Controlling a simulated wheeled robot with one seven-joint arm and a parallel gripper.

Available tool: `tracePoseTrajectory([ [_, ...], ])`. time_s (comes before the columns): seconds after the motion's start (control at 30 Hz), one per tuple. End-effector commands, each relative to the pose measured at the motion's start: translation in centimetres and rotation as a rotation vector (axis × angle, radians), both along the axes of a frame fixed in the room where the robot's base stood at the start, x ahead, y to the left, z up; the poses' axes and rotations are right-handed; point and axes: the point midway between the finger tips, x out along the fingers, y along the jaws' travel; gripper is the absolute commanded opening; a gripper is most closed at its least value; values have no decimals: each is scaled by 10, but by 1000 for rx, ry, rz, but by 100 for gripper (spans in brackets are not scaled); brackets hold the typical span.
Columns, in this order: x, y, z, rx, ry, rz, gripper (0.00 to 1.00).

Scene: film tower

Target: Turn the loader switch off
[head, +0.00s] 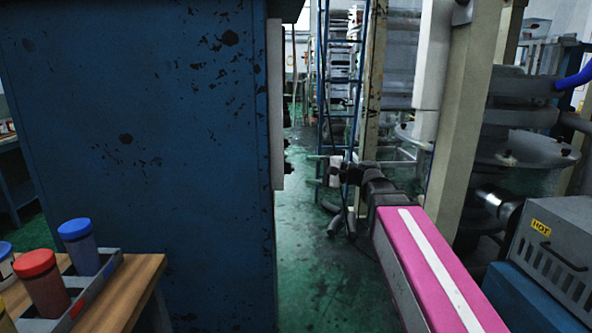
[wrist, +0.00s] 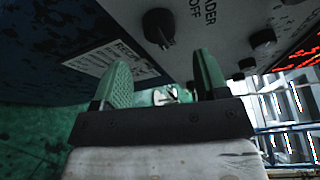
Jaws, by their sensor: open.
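The loader switch (wrist: 158,27) is a round black knob on a grey panel (wrist: 215,35) at the top of the wrist view. Lettering beside it ends in "ADER" and "OFF"; part is cut off by the frame edge. My gripper (wrist: 162,76) is open and empty, its green fingers apart, below the knob in the wrist view and not touching it. In the head view my gripper (head: 322,158) is small, just right of the panel edge (head: 275,100). The panel's face is turned away there, so the switch's lettering is hidden.
A large blue cabinet (head: 140,130) fills the left of the head view. A bench (head: 125,290) with capped jars stands at front left. A grey box marked HOT (head: 560,250) is at right. More small knobs (wrist: 262,38) and a red display (wrist: 300,58) are on the panel.

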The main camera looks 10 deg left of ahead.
Motion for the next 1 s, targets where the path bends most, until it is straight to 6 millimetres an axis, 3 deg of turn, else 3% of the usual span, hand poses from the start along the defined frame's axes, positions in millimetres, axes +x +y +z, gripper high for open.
tracePoseTrajectory([
  [0.2,6,35,-2,-1,-1,1,67],
  [0.4,9,56,-2,-1,-1,0,67],
  [0.8,9,62,-3,-2,-1,-2,67],
  [0.83,9,62,-3,-2,-1,-2,64],
  [0.97,9,62,-3,-1,-1,-1,22],
  [1.0,9,62,-3,-1,-1,-1,18],
])
